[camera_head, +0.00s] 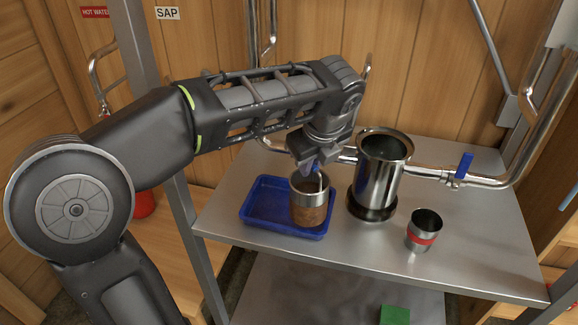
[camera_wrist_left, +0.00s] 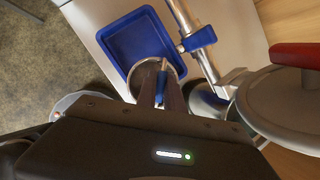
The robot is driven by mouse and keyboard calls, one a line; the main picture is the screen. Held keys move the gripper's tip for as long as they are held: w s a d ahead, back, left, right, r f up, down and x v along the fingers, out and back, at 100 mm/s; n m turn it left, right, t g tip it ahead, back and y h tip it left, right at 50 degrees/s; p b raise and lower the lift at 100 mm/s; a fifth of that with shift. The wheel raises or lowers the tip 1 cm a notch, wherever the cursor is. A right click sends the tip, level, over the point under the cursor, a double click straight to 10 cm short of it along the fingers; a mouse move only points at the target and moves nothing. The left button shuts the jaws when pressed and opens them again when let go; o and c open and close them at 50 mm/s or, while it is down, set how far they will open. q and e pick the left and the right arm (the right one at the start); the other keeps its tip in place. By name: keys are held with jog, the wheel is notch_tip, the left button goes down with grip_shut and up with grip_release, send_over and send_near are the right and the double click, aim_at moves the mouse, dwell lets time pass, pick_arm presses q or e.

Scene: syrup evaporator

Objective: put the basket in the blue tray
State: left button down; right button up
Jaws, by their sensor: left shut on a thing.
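The basket (camera_head: 309,207) is a small cylinder with a bright metal upper band and a brown lower part. My left gripper (camera_head: 314,168) is above it, shut on its handle, which has a blue grip. The blue tray (camera_head: 262,213) is a shallow rectangle on the metal shelf. In the head view the basket stands out upright against the tray's right part. In the left wrist view the basket (camera_wrist_left: 147,73) overlaps the near edge of the tray (camera_wrist_left: 137,40). I cannot tell whether its bottom touches the tray. My right gripper is not in view.
A tall steel pot (camera_head: 379,178) stands right of the basket, close by. A small metal cup with a red band (camera_head: 424,231) stands further right. A pipe with a blue valve handle (camera_head: 464,166) runs behind. The shelf's right part (camera_head: 490,235) is clear.

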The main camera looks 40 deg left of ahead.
aim_at(300, 174)
pick_arm(q)
jog(key=shift+w+a+f, duration=0.15)
jog(key=shift+a+f, duration=0.15)
jog(key=shift+a, duration=0.3)
jog(key=shift+w+a+f, duration=0.15)
jog(key=shift+a+f, duration=0.15)
jog(key=shift+a, duration=0.25)
jog(key=shift+a+f, duration=0.1)
jog(key=shift+a, duration=0.15)
jog(key=a+f, duration=0.2)
jog(key=a, duration=0.1)
jog(key=shift+w+a+f, duration=0.2)
jog(key=shift+w+f, duration=0.1)
jog(key=shift+w, duration=0.1)
jog(key=shift+f, duration=0.1)
jog(key=c, duration=1.5)
grip_release()
jog(key=shift+o, duration=0.2)
